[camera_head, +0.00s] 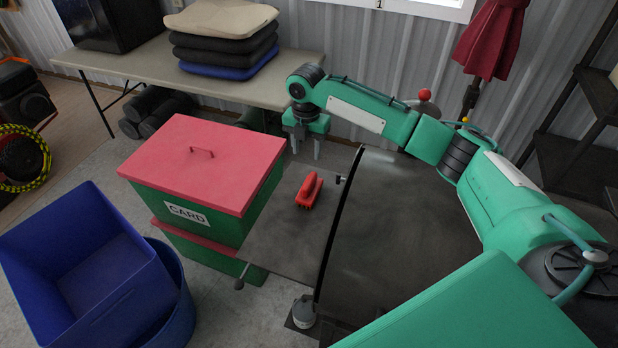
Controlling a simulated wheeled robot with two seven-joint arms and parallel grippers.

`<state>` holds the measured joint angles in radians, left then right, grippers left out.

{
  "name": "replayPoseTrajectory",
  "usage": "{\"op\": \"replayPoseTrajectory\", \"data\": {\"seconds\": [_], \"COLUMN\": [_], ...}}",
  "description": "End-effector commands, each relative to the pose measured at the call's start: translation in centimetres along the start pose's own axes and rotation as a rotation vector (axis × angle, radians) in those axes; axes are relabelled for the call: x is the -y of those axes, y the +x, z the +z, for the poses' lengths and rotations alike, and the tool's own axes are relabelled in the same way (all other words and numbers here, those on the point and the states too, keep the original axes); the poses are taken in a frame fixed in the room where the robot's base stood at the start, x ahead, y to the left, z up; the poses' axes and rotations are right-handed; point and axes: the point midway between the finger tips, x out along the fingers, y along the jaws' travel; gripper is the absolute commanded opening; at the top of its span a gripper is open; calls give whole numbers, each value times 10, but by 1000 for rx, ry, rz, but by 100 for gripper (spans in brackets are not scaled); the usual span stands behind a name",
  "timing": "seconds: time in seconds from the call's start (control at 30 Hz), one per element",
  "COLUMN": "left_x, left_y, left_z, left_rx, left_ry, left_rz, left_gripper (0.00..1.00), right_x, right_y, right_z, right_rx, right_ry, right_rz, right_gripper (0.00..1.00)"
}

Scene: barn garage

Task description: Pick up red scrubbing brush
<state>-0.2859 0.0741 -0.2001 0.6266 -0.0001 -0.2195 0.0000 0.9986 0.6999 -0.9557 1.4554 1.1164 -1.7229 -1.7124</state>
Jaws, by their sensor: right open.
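The red scrubbing brush (309,190) lies on a dark grey side shelf (270,232), near the middle of the view. My right arm comes in from the right, and its gripper (305,147) hangs with fingers pointing down beyond the brush, slightly to its left in the picture. The two fingers are apart with nothing between them. The gripper is clear of the brush. My left gripper is not in view.
A green box with a red lid (200,150) stands left of the shelf. A dark panel (385,230) adjoins the shelf on the right. Blue bins (85,265) stand at lower left. A table (130,65) with stacked cushions (222,40) is behind.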

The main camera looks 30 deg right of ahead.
Motion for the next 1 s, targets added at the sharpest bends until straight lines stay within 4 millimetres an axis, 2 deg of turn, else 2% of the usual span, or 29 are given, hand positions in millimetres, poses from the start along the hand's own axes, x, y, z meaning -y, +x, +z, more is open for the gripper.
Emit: {"op": "replayPoseTrajectory", "data": {"seconds": [0.17, 0.3, 0.43, 0.6, 0.83, 1.0], "left_x": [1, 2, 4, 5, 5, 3], "left_y": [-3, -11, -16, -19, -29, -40], "left_z": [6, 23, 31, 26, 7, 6], "left_rx": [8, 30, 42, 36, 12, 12], "left_ry": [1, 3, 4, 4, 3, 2], "left_rz": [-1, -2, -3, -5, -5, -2], "left_gripper": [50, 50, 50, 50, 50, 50], "right_x": [1, 2, 2, 1, 5, 7], "right_y": [8, 32, 58, 80, 96, 123], "right_z": [1, 1, 0, 1, 2, 4], "right_rx": [-2, -2, -2, -1, -1, -1], "right_ry": [-1, 0, 0, 0, 0, -1], "right_rz": [-3, -4, -4, -2, -2, -2], "right_gripper": [45, 45, 45, 45, 45, 45]}}
